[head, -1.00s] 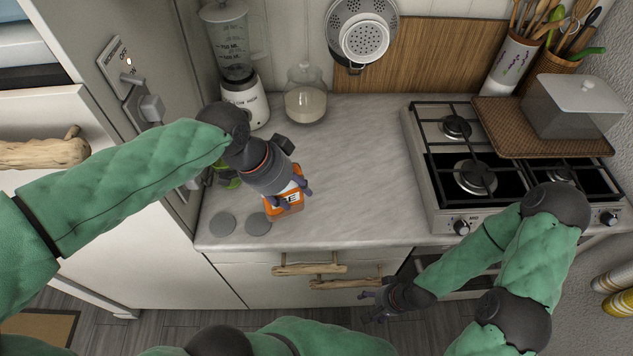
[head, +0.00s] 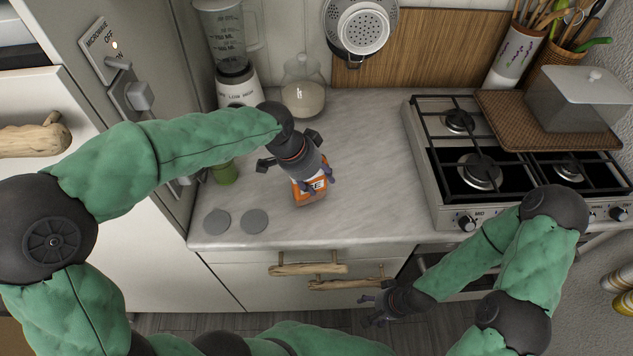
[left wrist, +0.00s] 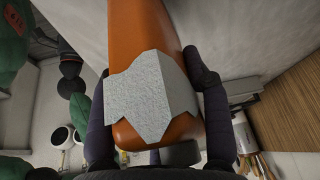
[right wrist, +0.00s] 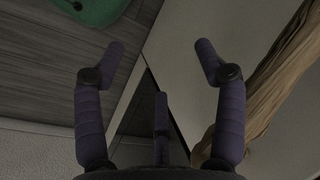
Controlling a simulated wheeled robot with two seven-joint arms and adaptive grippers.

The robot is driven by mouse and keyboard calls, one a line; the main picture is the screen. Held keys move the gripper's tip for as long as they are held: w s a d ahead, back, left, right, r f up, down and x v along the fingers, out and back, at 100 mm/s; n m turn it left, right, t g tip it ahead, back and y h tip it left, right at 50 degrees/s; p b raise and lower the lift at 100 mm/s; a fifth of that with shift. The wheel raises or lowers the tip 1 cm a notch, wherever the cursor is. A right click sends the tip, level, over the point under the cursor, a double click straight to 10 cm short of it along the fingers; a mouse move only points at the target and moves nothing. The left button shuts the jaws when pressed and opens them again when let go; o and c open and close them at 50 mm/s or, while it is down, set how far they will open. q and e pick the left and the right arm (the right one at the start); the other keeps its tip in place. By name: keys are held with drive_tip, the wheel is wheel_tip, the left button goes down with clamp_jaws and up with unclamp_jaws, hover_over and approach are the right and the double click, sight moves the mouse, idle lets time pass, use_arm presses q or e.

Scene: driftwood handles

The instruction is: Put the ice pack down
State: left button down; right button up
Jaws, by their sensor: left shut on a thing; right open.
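The counter (head: 365,195) is clear between the ice pack and the stove (head: 436,190). Two grey discs (head: 236,221) lie near the front left edge. A green item (head: 224,172), a blender (head: 236,90) and a glass jar (head: 303,95) stand left and behind. Driftwood handles (head: 308,269) jut below the edge.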

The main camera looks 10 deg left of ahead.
use_arm(q)
drive_tip(key=shift+f, duration=0.55)
drive_tip(key=shift+f, duration=0.2)
drive_tip(key=c, duration=0.6)
unclamp_jaws()
drive_tip(key=shift+s+a+r, duration=0.1)
drive_tip(key=shift+a+r, duration=0.05)
drive_tip(key=shift+r, duration=0.4)
drive_tip(key=p+v, duration=0.3)
drive_tip(key=v, duration=0.8)
drive_tip(key=shift+s+r, duration=0.1)
drive_tip(key=shift+s, duration=0.1)
